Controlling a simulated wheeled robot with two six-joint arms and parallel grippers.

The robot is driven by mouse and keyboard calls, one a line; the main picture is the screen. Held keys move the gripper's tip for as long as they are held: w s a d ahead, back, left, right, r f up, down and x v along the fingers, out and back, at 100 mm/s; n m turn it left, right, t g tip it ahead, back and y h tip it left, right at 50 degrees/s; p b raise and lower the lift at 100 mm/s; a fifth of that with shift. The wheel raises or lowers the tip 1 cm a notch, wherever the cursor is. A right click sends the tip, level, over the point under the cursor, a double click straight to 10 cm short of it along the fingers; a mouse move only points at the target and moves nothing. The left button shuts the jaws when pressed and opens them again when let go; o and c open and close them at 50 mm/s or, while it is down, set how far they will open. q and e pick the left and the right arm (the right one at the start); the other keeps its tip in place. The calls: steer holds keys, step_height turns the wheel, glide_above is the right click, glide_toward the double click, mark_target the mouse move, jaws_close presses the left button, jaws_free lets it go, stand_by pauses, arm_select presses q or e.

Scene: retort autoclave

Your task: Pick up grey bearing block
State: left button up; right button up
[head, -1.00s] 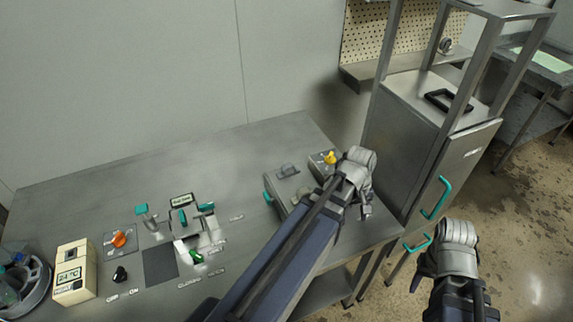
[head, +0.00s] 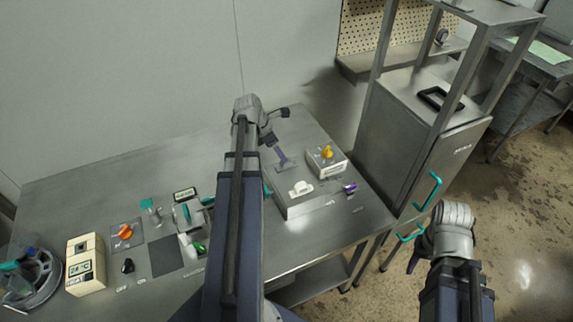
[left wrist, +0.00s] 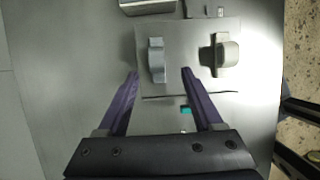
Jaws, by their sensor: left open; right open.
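The grey bearing block (left wrist: 157,60) stands on the raised metal plate in the left wrist view. In the head view it seems to be by the purple finger, small and hard to make out. My left gripper (left wrist: 159,74) is open and empty, its purple fingers on either side of the line to the block, with the tips near its close end. In the head view my left gripper (head: 281,156) is low over the plate. My right gripper (head: 414,260) is at the right, away from the bench; its fingers are mostly hidden.
A paler block (head: 300,188) stands beside the grey one on the plate (head: 318,198). A box with a yellow knob (head: 327,158) is behind. Several controls stand at the bench's left. A metal cabinet (head: 425,130) is to the right.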

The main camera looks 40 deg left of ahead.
mark_target(287, 164)
arm_select(q)
steer(key=shift+w+b+x, duration=0.2)
steer(key=shift+b+x, duration=3.15)
steer(key=shift+x, duration=0.6)
steer(key=shift+a+r, duration=0.15)
jaws_close()
